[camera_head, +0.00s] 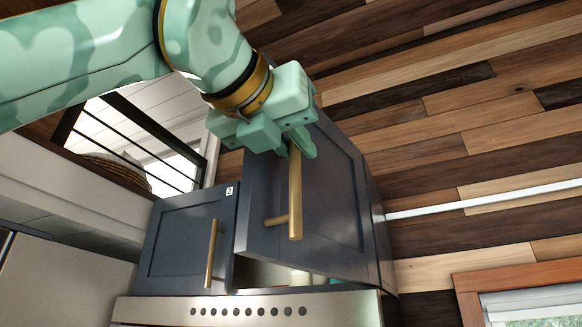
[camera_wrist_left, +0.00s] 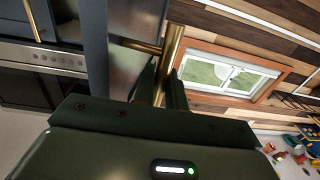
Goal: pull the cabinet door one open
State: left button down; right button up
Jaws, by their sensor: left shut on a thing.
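The dark blue cabinet door (camera_head: 335,190) on the right stands partly open, swung out from its cabinet. I see no number on it, so I cannot read whether it is door one. Its long brass bar handle (camera_head: 296,205) runs up into my left gripper (camera_head: 299,150), which is shut on the handle near its upper end. In the left wrist view the handle (camera_wrist_left: 173,42) passes between the fingers (camera_wrist_left: 162,88), with the door panel (camera_wrist_left: 126,65) beside it. My right gripper is not in view.
A closed cabinet door (camera_head: 180,245) with a "2" label and brass handle (camera_head: 211,255) is beside it. Pale items (camera_head: 299,277) show inside the open cabinet. A window (camera_wrist_left: 225,74) is at right.

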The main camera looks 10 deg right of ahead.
pick_arm(q)
jog(key=shift+a+r, duration=0.1)
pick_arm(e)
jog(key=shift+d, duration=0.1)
pick_arm(q)
jog(key=c, duration=1.8)
grip_release()
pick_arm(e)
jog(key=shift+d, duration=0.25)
